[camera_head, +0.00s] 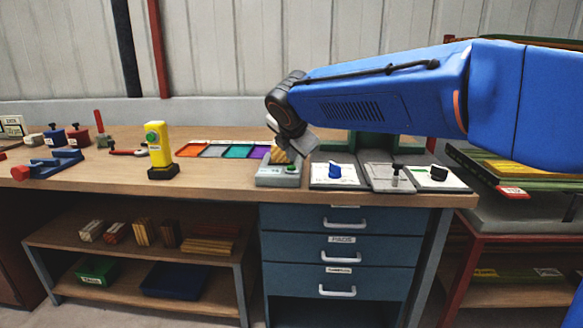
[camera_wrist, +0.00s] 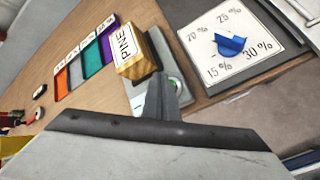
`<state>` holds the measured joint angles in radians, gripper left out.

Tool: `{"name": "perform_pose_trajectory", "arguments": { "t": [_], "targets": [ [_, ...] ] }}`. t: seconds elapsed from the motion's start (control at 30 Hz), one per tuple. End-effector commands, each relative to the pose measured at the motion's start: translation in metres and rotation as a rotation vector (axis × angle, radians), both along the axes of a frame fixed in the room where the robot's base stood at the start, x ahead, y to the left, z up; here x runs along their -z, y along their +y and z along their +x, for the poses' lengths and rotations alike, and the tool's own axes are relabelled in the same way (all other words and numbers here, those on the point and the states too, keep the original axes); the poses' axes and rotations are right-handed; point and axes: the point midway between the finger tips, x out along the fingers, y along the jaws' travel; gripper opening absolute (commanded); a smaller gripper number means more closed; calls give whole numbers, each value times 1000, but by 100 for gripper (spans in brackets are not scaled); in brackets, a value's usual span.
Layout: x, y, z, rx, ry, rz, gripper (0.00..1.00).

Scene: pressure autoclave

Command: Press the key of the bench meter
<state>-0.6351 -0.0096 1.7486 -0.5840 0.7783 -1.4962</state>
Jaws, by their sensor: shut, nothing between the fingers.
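The bench meter (camera_head: 272,180) is a small grey box near the front edge of the bench; it also shows in the wrist view (camera_wrist: 138,98). Its round green key (camera_head: 291,168) is on the right part of its top, and partly shows beside my fingers in the wrist view (camera_wrist: 174,84). A wooden block (camera_head: 279,156) labelled PINE in the wrist view (camera_wrist: 136,58) sits on the meter. My gripper (camera_head: 291,155) is shut and empty, over the meter close to the key; its fingers (camera_wrist: 160,82) hide part of the meter. I cannot tell whether they touch the key.
Right of the meter is a white dial card with a blue knob (camera_head: 335,171), then a grey plate (camera_head: 383,178) and another card with a black knob (camera_head: 438,173). Coloured trays (camera_head: 239,152) lie behind left. A yellow post with a green button (camera_head: 158,146) stands further left.

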Motion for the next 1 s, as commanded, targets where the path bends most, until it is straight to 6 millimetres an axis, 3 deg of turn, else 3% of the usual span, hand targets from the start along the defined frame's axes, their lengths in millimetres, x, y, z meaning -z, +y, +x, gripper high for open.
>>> {"name": "perform_pose_trajectory", "arguments": {
  "t": [1.0],
  "targets": [
    [11,0,0,0,0,0,0]
  ]
}}
